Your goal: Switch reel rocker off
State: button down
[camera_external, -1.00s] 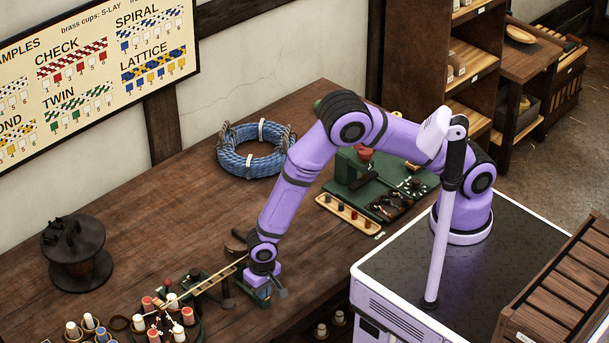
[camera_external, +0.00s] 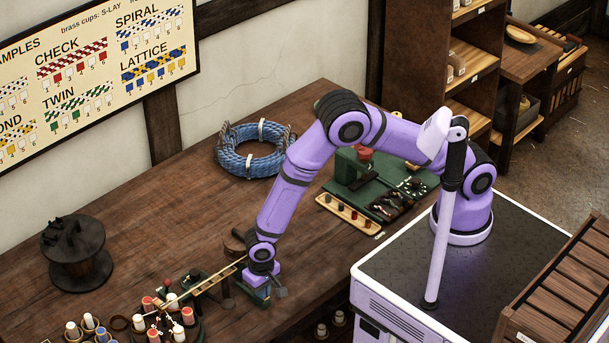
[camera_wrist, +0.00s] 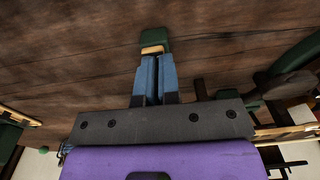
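In the wrist view a small green block (camera_wrist: 155,36) with a tan piece (camera_wrist: 152,50) at its near edge lies straight ahead of my fingertips. It may be the reel rocker; no label or on/off marking is readable. My gripper (camera_wrist: 157,61) has its two blue fingers close together with only a thin dark gap and nothing visible between them. The fingertips are at or just short of the tan piece; contact cannot be told. In the external view my gripper (camera_external: 262,298) points down near the bench's front edge, and its tips are hard to make out.
To the left stand a braiding stand with several bobbins (camera_external: 172,320) and a dark reel (camera_external: 76,255). A blue rope coil (camera_external: 250,150) lies farther back. A green tool board (camera_external: 385,190) lies at the right.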

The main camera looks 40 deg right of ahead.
notch_tip(320, 180, up, 14)
jog(key=shift+s, duration=0.15)
dwell(0.3)
dwell(0.4)
jog(key=w+d+r+t+y, duration=0.1)
jog(key=w+d+r, duration=0.4)
jog(key=d+r, duration=0.7)
jog(key=w+d+r+t+y, duration=0.1)
jog(key=w+d+r, duration=0.4)
jog(key=d+r, duration=0.8)
jog(key=s+d+r+t, duration=0.1)
jog(key=s+d+r, duration=0.15)
jog(key=d, duration=0.55)
jog(key=s+d+r, duration=0.2)
jog(key=s+d, duration=0.1)
jog(key=d, duration=0.6)
jog(key=s+d+r+t+h, duration=0.1)
jog(key=s+d+t+h, duration=0.1)
jog(key=s+d, duration=0.8)
jog(key=shift+s+d, duration=0.15)
jog(key=shift+s, duration=0.6)
